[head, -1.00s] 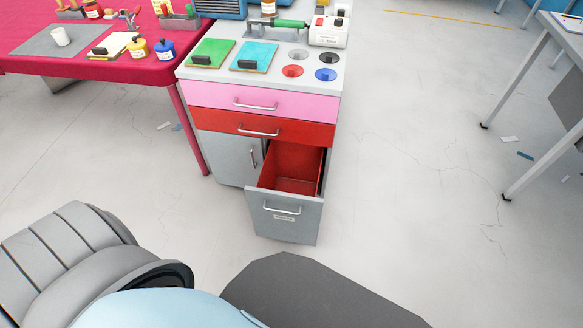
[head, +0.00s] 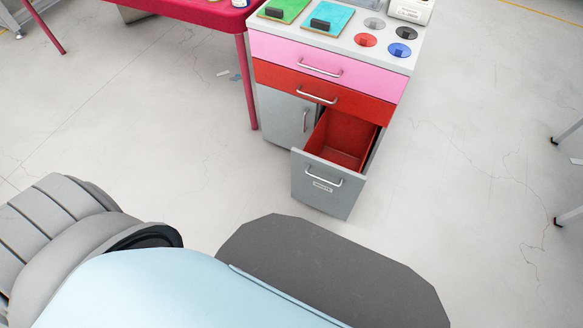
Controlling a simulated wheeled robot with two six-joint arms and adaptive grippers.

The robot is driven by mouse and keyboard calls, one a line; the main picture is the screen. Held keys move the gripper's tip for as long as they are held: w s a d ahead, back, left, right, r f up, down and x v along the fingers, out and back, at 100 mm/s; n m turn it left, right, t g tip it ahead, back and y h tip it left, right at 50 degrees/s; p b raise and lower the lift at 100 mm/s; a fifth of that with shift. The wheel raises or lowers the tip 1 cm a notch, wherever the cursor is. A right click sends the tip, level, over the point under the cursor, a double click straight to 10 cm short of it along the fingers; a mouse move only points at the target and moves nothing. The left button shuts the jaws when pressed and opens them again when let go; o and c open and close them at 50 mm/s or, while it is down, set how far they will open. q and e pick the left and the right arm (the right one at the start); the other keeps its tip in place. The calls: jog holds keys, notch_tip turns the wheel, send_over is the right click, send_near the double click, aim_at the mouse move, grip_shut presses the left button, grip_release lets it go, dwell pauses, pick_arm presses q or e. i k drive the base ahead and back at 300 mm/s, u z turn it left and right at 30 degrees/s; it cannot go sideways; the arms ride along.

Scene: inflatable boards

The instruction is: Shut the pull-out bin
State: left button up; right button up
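The pull-out bin (head: 327,188) is a grey-fronted drawer low in the cabinet, with a silver bar handle (head: 323,179) and a small label. It stands pulled out, and its red inside (head: 345,138) shows and looks empty. The cabinet (head: 283,122) has a pink drawer (head: 318,62) and a red drawer (head: 310,91) above the bin, both shut, and a grey door to its left that looks shut. Neither of my grippers shows in the head view.
A crimson table (head: 205,12) stands left of the cabinet. The worktop (head: 350,43) carries green and blue boards and coloured discs. Metal table legs (head: 567,215) stand at the far right. The grey floor in front of the bin and to its right is clear.

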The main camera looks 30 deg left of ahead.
aim_at(326, 176)
jog(key=u, duration=0.5)
jog(key=k, duration=1.1)
jog(key=u, duration=0.85)
jog(key=i, duration=1)
jog(key=z, duration=0.55)
jog(key=i, duration=1)
jog(key=z, duration=0.9)
